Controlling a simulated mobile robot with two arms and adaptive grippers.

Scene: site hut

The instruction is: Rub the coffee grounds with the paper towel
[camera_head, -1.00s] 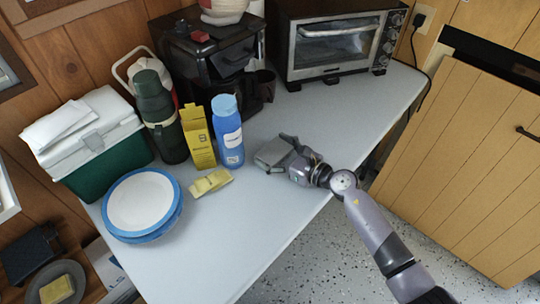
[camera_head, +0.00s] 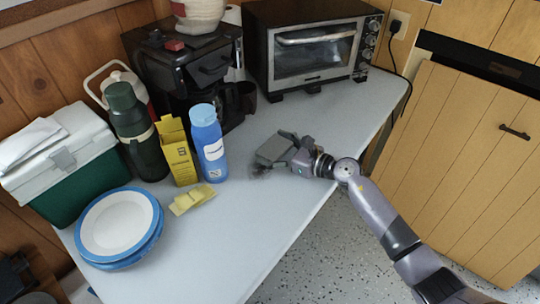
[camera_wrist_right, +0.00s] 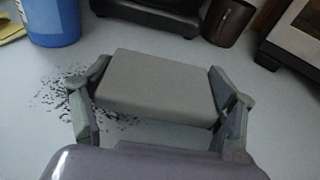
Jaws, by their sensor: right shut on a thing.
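The paper towel shows as a thick grey folded pad (camera_head: 272,150) just above or on the table; I cannot tell if it touches. My right gripper (camera_head: 286,150) is shut on it, and in the right wrist view the pad (camera_wrist_right: 157,85) sits between both fingers (camera_wrist_right: 160,98). The coffee grounds (camera_head: 261,170) are a dark smudge beside the pad's near left edge. In the right wrist view the dark specks (camera_wrist_right: 58,92) spread left of the pad and around the left finger; some may be hidden under it. My left gripper is not in view.
A coffee maker (camera_head: 185,75) and toaster oven (camera_head: 312,50) are behind. Blue-rimmed plates (camera_head: 118,225) lie at left. The table (camera_head: 230,225) is clear in front.

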